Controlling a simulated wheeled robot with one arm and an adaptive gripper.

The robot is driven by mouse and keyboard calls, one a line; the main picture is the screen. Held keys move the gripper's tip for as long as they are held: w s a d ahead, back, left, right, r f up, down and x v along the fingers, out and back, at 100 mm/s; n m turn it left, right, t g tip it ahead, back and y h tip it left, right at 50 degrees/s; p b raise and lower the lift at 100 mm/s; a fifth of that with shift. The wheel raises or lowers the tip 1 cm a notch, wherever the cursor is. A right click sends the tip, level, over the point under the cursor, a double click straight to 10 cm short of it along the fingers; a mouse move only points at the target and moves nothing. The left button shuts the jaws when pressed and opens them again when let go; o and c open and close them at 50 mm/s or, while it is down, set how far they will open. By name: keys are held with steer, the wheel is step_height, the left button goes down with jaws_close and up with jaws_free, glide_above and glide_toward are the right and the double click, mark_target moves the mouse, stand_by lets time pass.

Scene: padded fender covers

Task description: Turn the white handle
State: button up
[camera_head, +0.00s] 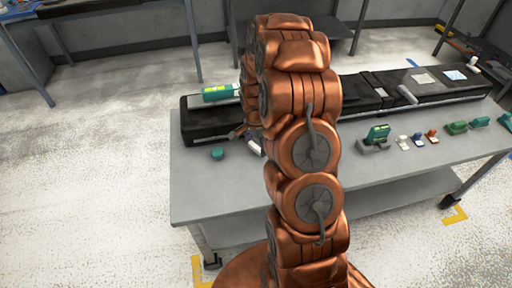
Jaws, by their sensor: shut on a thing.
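A white handle (254,148) shows at the front side of the long black padded piece, just left of my copper arm. My gripper (242,134) is small in view and partly hidden behind my arm. Its dark fingers are at the handle and look shut on it. The exact contact and the handle's angle are too small to make out. A second pale bar (407,94) lies on the right part of the black piece, away from my gripper.
The black padded piece (205,119) lies along the grey table (200,190). A green cap (217,153) sits on the table nearby. A green tool (377,135) and several small coloured items stand right. The front left tabletop is clear.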

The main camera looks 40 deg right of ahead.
steer(key=n+b, duration=0.2)
steer(key=shift+f+n, duration=0.2)
steer(key=shift+n, duration=0.1)
steer(key=n+b, duration=0.2)
steer(key=n, duration=0.1)
steer(key=shift+w+r+n+b, duration=0.1)
steer(key=shift+n+b, duration=0.2)
steer(key=shift+b, duration=0.05)
steer(key=n+b, duration=0.1)
steer(key=n, duration=0.2)
steer(key=shift+n+b, duration=0.3)
steer(key=shift+b, duration=0.1)
steer(key=n+b, duration=0.1)
steer(key=n, duration=0.2)
steer(key=shift+n, duration=0.4)
steer(key=n, duration=0.3)
steer(key=shift+r+b, duration=0.1)
steer(key=shift+b, duration=0.3)
steer(key=n, duration=0.7)
steer(key=shift+n, duration=0.3)
steer(key=shift+n+p, duration=0.4)
steer(key=shift+n, duration=1.5)
